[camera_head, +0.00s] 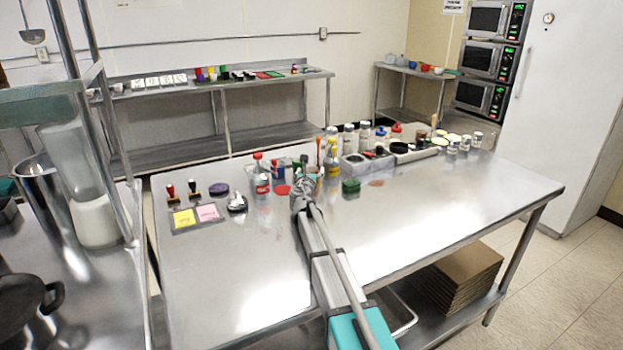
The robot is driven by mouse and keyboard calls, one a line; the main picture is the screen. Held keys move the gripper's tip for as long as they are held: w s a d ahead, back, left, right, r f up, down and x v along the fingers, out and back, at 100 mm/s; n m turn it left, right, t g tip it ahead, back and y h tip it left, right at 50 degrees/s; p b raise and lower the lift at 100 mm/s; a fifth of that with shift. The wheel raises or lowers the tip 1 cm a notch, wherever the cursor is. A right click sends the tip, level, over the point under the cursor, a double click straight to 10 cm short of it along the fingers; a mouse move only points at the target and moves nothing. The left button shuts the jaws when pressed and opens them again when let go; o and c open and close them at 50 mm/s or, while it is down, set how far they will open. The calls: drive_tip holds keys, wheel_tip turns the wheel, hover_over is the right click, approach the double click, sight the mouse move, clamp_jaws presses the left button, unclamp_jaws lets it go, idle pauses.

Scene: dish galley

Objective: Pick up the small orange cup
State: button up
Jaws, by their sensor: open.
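My gripper (304,182) is over the back part of the near steel table, among bottles and small items, far from the orange shape. It is open and small in view; I see nothing held in it.
The near steel table (420,220) has clear room at its front and right. Bottles, shakers and trays crowd its back edge. A red-capped bottle (262,178) stands left of my gripper. A steel rack with a blender (95,205) stands at left, microwaves (490,60) at back right.

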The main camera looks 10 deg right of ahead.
drive_tip(key=c, duration=1.1)
drive_tip(key=shift+r, duration=0.1)
wheel_tip(320, 180, up, 2)
drive_tip(key=p, duration=0.2)
drive_tip(key=shift+r+p, duration=0.2)
drive_tip(key=shift+p, duration=0.15)
drive_tip(key=s+d+r+p, duration=0.4)
drive_tip(key=s+r+p, duration=0.6)
drive_tip(key=s, duration=0.3)
drive_tip(key=shift+d+r, duration=0.2)
drive_tip(key=shift+d, duration=0.2)
drive_tip(key=shift+s, duration=0.1)
